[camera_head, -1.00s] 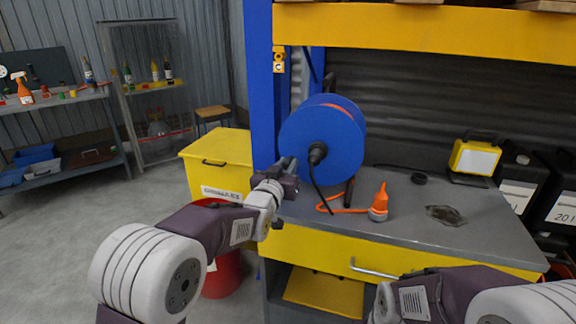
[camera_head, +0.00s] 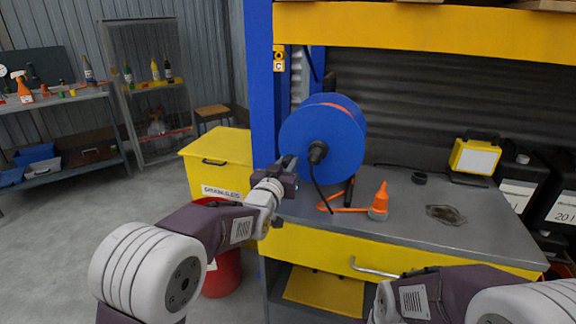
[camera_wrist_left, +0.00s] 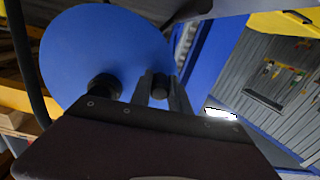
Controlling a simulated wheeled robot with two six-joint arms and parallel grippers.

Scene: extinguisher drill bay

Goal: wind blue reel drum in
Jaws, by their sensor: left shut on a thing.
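The blue reel drum (camera_head: 335,128) stands upright on the grey workbench, with a black hub at its centre and an orange band at its rim. My left gripper (camera_head: 290,166) is at the lower left edge of its face. In the left wrist view the drum (camera_wrist_left: 90,48) fills the upper left, with the black hub (camera_wrist_left: 104,86) beside my fingers. There my left gripper (camera_wrist_left: 161,88) is shut on a short black knob (camera_wrist_left: 160,87), apparently the drum's crank handle. My right arm shows at the lower right, but its gripper is not in view.
A blue post (camera_head: 260,90) stands left of the drum.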

